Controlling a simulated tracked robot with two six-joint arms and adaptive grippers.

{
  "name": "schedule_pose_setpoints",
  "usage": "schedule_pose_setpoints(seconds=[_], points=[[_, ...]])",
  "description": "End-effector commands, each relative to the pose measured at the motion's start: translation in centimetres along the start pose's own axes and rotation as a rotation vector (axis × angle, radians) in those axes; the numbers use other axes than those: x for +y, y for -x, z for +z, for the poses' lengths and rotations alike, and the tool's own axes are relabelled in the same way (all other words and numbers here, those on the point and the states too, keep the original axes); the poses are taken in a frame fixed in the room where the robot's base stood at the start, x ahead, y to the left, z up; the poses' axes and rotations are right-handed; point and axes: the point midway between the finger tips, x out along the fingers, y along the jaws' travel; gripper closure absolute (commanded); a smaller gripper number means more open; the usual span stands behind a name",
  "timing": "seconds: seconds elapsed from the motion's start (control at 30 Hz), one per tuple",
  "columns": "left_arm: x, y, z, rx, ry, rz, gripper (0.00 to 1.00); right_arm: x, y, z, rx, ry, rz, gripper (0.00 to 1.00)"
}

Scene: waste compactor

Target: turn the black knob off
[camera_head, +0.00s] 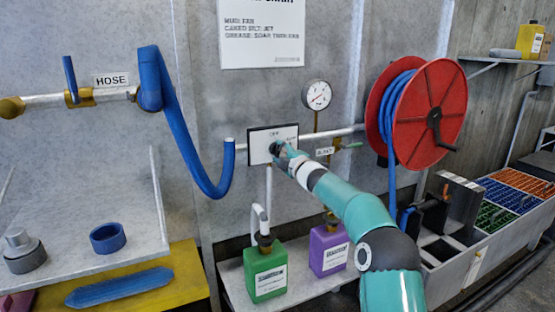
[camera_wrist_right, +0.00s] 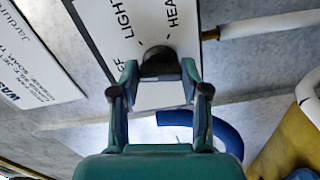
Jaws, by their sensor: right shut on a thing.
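The black knob (camera_wrist_right: 158,62) sits on a white label plate with markings that read "LIGHT", "HEA" and a partly hidden "F". In the head view the same plate (camera_head: 259,142) is on the wall, and the knob is mostly hidden by my gripper. My right gripper (camera_wrist_right: 158,72) is shut on the knob, with one finger on each side of it. In the head view my right gripper (camera_head: 280,150) reaches the plate from the lower right. My left gripper is not in view.
A blue hose (camera_head: 190,140) hangs left of the plate. A pressure gauge (camera_head: 316,95) and a red hose reel (camera_head: 425,112) are to the right. A green jug (camera_head: 266,275) and a purple jug (camera_head: 328,250) stand on the shelf below.

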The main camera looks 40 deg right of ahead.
Motion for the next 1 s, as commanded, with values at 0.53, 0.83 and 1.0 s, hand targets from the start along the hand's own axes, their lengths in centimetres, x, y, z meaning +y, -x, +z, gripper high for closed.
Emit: schedule_pose_setpoints(seconds=[0.53, 0.83, 1.0], points=[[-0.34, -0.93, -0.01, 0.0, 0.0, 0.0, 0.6, -0.39, -0.15, -0.67, 0.015, 0.212, -0.003, 0.89], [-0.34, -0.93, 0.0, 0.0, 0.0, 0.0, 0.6, -0.59, -0.18, -0.69, 0.015, 0.217, -0.006, 0.89], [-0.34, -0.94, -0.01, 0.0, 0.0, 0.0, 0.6, -0.66, -0.19, -0.68, 0.015, 0.215, -0.008, 0.41]])
